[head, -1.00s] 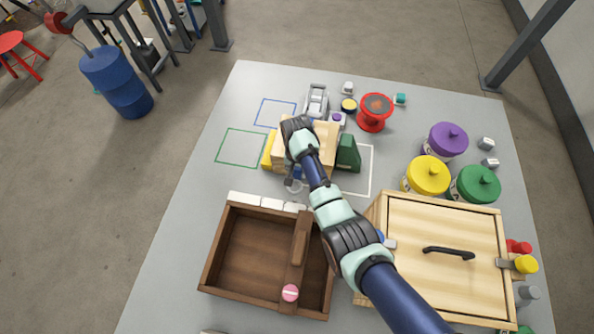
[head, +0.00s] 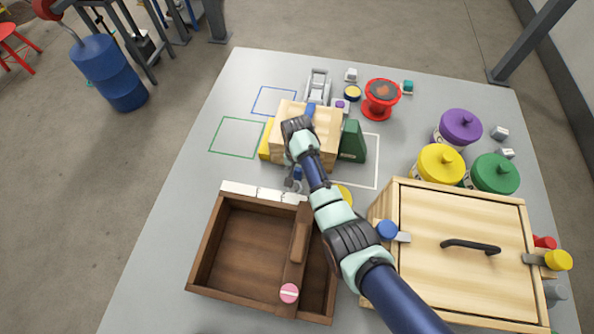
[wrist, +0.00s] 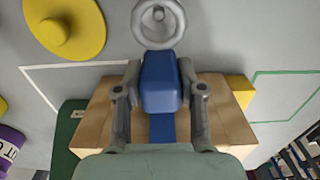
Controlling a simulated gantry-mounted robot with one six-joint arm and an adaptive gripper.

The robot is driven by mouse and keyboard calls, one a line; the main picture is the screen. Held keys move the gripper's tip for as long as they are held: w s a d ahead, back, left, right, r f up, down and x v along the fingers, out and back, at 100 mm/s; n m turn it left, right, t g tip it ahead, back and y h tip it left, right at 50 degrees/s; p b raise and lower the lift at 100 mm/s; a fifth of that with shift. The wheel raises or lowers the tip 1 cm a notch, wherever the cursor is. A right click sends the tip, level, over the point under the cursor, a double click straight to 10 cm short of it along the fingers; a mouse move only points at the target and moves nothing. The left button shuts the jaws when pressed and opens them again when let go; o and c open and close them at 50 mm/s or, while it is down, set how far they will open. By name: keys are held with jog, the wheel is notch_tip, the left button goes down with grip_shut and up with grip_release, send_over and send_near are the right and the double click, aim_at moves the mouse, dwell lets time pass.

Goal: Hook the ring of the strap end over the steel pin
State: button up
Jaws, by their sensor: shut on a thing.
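My gripper (wrist: 161,95) is shut on the blue strap end (wrist: 161,80), with a finger on each side of it. The grey ring (wrist: 137,24) sticks out past the fingertips, its flat face toward the wrist camera. In the head view my gripper (head: 297,178) is on the near side of the light wooden block (head: 325,125), and my arm partly covers it. The blue strap (head: 310,111) shows again on top of the block's far side, and in the wrist view it runs back from the strap end.
A green block (head: 352,142) and a yellow block (head: 266,142) flank the wooden block. A yellow lid-like disc (wrist: 65,24) lies near the ring. A brown open box (head: 208,245) and a lidded wooden box (head: 430,215) stand nearer. Green-outlined table space (head: 236,137) at left is free.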

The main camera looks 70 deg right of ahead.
aim_at(297, 179)
jog(key=shift+f+b, duration=1.65)
jog(key=shift+f, duration=1.15)
jog(key=o, duration=1.3)
jog(key=shift+r, duration=0.1)
notch_tip(297, 179, up, 12)
jog(key=shift+f, duration=0.1)
